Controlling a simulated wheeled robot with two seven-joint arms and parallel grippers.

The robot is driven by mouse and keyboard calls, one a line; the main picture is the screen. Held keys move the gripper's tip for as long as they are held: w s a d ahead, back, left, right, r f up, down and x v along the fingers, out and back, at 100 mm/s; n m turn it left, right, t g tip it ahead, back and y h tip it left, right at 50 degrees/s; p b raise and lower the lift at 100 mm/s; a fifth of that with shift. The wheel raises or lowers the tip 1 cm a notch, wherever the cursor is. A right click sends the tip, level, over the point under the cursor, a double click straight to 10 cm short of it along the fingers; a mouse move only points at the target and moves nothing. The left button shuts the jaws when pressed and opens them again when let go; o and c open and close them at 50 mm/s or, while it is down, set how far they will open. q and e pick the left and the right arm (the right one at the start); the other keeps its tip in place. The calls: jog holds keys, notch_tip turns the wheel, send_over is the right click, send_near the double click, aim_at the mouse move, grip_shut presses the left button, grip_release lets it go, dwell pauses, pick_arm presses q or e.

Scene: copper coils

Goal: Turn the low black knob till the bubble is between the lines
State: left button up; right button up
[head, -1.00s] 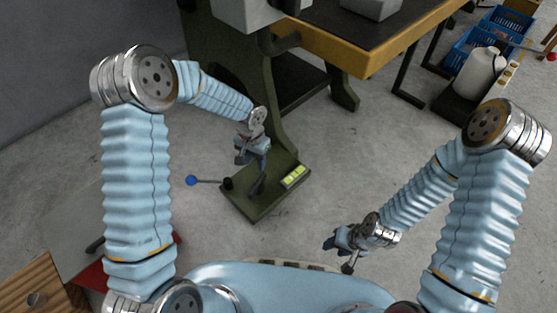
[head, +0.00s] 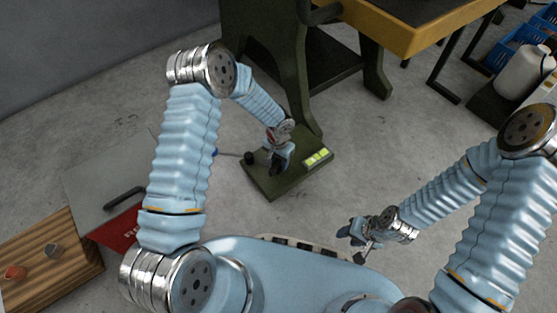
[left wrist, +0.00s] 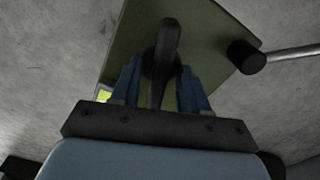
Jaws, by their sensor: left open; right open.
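A green machine foot (head: 287,187) stands on the floor, with a yellow-green level vial (head: 318,157) on its right side. The bubble and lines are too small to tell. My left gripper (head: 278,160) is low over the foot. In the left wrist view the left gripper (left wrist: 160,80) is open, its blue fingers on either side of a dark knob (left wrist: 168,38) with a narrow raised grip. I cannot tell if they touch it. In the head view the gripper mostly hides this knob. My right gripper (head: 348,232) is open and empty, away to the right.
A black hub (head: 249,158) with a rod stands at the foot's left; the hub is close right of the fingers in the left wrist view (left wrist: 245,56). The green machine column (head: 290,90) rises behind. A wooden board (head: 75,265) lies left. Floor right of the foot is clear.

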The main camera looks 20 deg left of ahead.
pick_arm(q)
jog(key=shift+c, duration=0.4)
grip_shut()
jog(key=shift+m, duration=0.3)
jog(key=m+b, duration=0.1)
jog(key=m, duration=0.2)
jog(key=shift+f, duration=0.1)
jog(key=m, duration=0.3)
jog(key=shift+m, duration=0.3)
jog(key=m, duration=0.4)
jog(key=shift+m, duration=2.2)
